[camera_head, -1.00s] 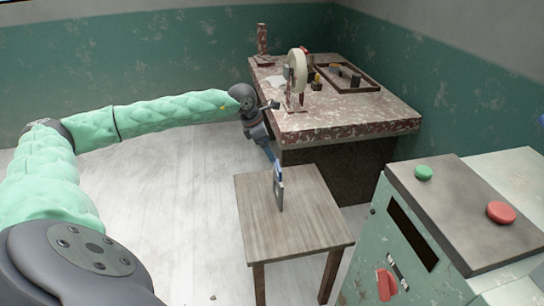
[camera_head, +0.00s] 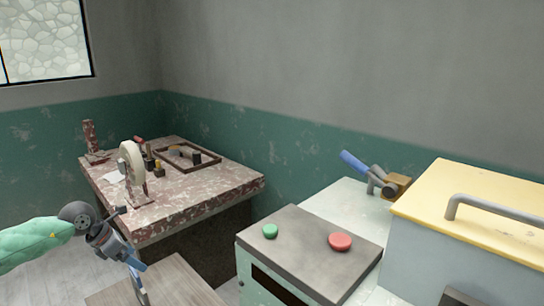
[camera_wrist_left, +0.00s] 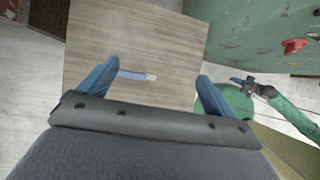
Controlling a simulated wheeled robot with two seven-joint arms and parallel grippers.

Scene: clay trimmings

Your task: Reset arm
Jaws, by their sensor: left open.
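My left gripper (camera_head: 136,262) hangs above the small wooden table (camera_head: 170,285) at the lower left of the head view. In the left wrist view the blue fingers of the left gripper (camera_wrist_left: 155,88) are wide apart, with nothing gripped between them. A thin tool with a blue part and a pale end (camera_wrist_left: 137,75) is on the wooden tabletop (camera_wrist_left: 155,45), in the gap beyond the fingers. My right gripper (camera_wrist_left: 240,82) shows small at the right of the left wrist view; its jaw opening is too small to judge.
A worn bench (camera_head: 195,205) with a wheel (camera_head: 132,163) and a tray (camera_head: 188,154) stands behind the small table. A machine top (camera_head: 305,255) has green (camera_head: 270,231) and red (camera_head: 340,241) buttons. A yellow-lidded box (camera_head: 490,205) stands at right, beside a blue-handled lever (camera_head: 357,163).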

